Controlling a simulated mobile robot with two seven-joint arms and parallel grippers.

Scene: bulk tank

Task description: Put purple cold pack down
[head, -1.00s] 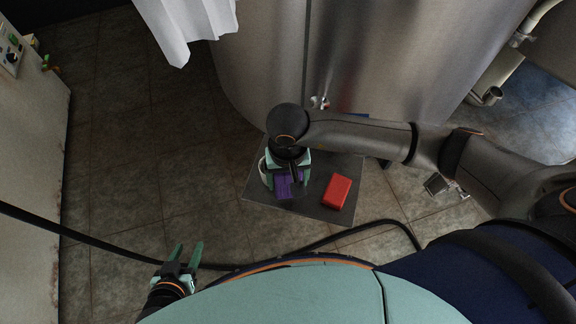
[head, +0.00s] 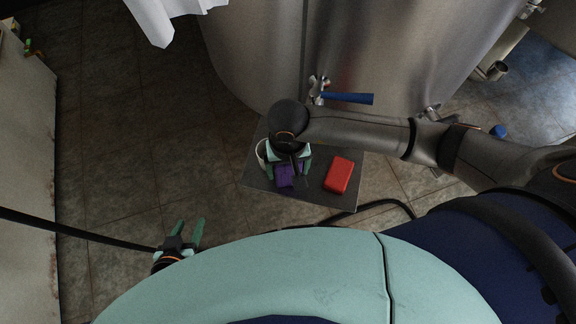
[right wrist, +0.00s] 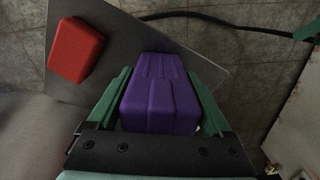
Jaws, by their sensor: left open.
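The purple cold pack (head: 285,177) is at the grey slab (head: 312,196), under my right gripper. In the right wrist view the purple cold pack (right wrist: 160,88) lies between the two green fingers of my right gripper (right wrist: 160,75), with a finger close against each side. The gripper looks shut on it. Whether the pack's underside touches the slab cannot be told. My right gripper also shows in the head view (head: 289,168), partly hidden by its wrist. My left gripper (head: 187,232) is open and empty at the lower left, away from the slab.
A red block (head: 339,175) lies on the slab to the right of the pack; a white round item (head: 262,154) is at its left. A steel tank (head: 262,60) with a blue-handled valve (head: 348,98) stands behind. A dark hose (head: 70,230) crosses the floor.

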